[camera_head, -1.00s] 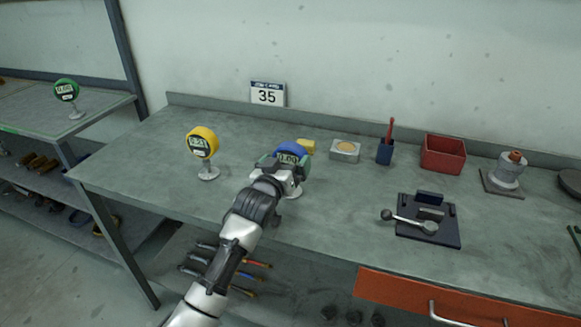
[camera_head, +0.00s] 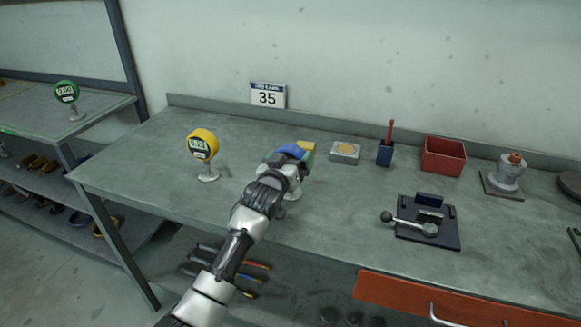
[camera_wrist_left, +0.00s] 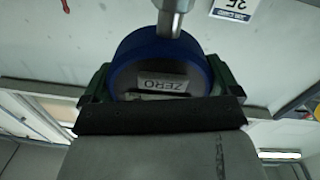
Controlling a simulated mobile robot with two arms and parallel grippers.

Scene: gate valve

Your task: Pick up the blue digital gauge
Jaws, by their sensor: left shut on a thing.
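The blue digital gauge (camera_head: 291,151) is at the middle of the workbench in the head view, mostly hidden behind my left gripper (camera_head: 284,167). Its pale round foot (camera_head: 293,193) shows below the gripper; I cannot tell whether it touches the bench. In the left wrist view the gauge's blue rim (camera_wrist_left: 146,45) and a ZERO label fill the centre. My left gripper (camera_wrist_left: 163,88) is shut on the gauge, with a green-edged finger at each side of it. My right gripper is not in view.
A yellow gauge (camera_head: 202,145) stands to the left on the workbench (camera_head: 150,170). A yellow object (camera_head: 307,146) lies just behind the blue gauge.

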